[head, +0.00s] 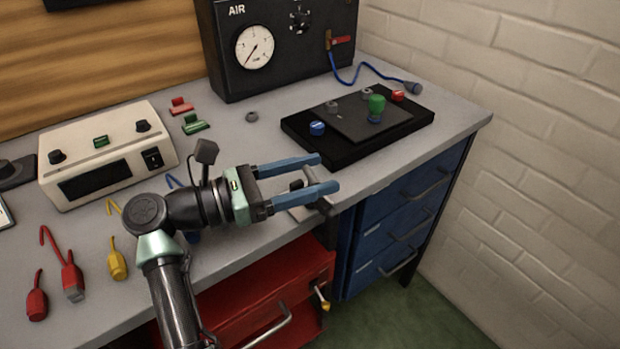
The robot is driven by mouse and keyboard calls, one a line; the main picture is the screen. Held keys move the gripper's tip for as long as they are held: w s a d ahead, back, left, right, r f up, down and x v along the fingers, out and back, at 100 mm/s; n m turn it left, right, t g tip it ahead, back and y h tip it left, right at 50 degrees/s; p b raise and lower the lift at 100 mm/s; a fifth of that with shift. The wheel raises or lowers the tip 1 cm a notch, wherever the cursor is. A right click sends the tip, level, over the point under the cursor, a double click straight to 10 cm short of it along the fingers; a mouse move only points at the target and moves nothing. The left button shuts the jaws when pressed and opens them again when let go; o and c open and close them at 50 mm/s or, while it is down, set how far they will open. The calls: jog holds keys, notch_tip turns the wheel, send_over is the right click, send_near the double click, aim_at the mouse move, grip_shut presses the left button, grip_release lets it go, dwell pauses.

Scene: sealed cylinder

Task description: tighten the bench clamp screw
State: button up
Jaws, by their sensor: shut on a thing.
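The bench clamp screw (311,174) shows as a dark grey bar at the front edge of the grey bench. My gripper (327,172) reaches over from the left, its two blue fingers on either side of the bar and shut on it. The near finger covers part of the bar, and its dark lower end (326,208) shows below that finger. The rest of the clamp is mostly hidden by the fingers and the bench edge.
A black tray (292,124) with a green-topped part (376,104) and blue and red caps lies behind the gripper on the right. A black AIR panel (285,45) stands at the back. A power supply (105,155) and red and yellow leads are left. A red drawer (265,300) stands open below.

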jog(key=shift+w+r, duration=0.1)
jog(key=shift+r, duration=0.35)
jog(key=o, duration=1.1)
jog(key=shift+o, duration=1.3)
jog(key=shift+d+f, duration=0.1)
jog(key=shift+f, duration=0.15)
jog(key=shift+s+a, duration=0.2)
jog(key=shift+a, duration=0.2)
jog(key=b+v, duration=0.1)
jog(key=v, duration=1.1)
jog(key=shift+b, duration=0.3)
